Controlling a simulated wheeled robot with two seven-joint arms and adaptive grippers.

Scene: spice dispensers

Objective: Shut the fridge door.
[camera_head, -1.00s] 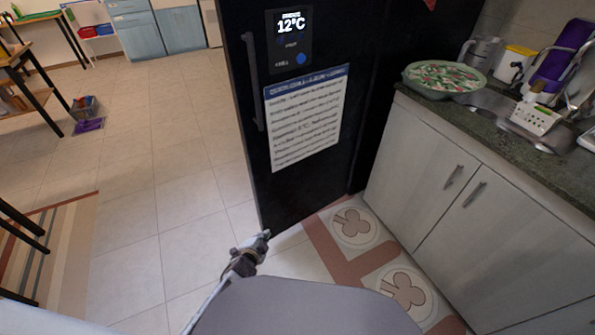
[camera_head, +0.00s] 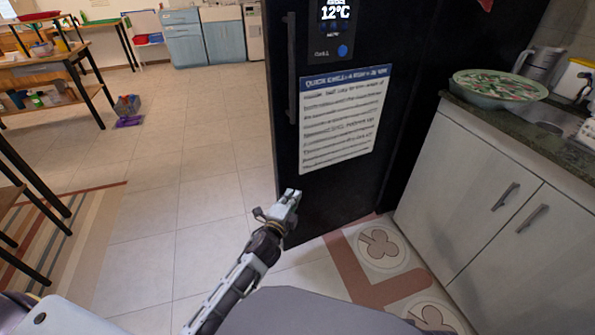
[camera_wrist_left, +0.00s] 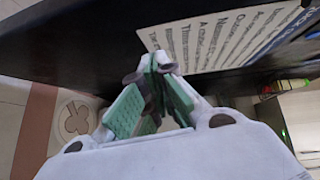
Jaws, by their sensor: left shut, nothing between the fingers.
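The black fridge door (camera_head: 300,170) stands angled out, its handle (camera_head: 291,70) along its left edge. It bears a lit display (camera_head: 335,25) reading 12°C and a white printed note (camera_head: 343,120). My left gripper (camera_head: 292,196) is shut and empty, in front of the door's lower left part in the head view; whether it touches is unclear. In the left wrist view, the shut green-padded fingers (camera_wrist_left: 154,75) point at the dark door (camera_wrist_left: 90,45), with the note (camera_wrist_left: 215,38) close beyond them. My right gripper is not in view.
Grey cabinets (camera_head: 470,190) with a dark counter (camera_head: 490,118) stand to the right, bearing a large patterned bowl (camera_head: 500,85). Open tiled floor (camera_head: 210,165) lies left of the door. Tables with dark legs (camera_head: 90,85) stand further left.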

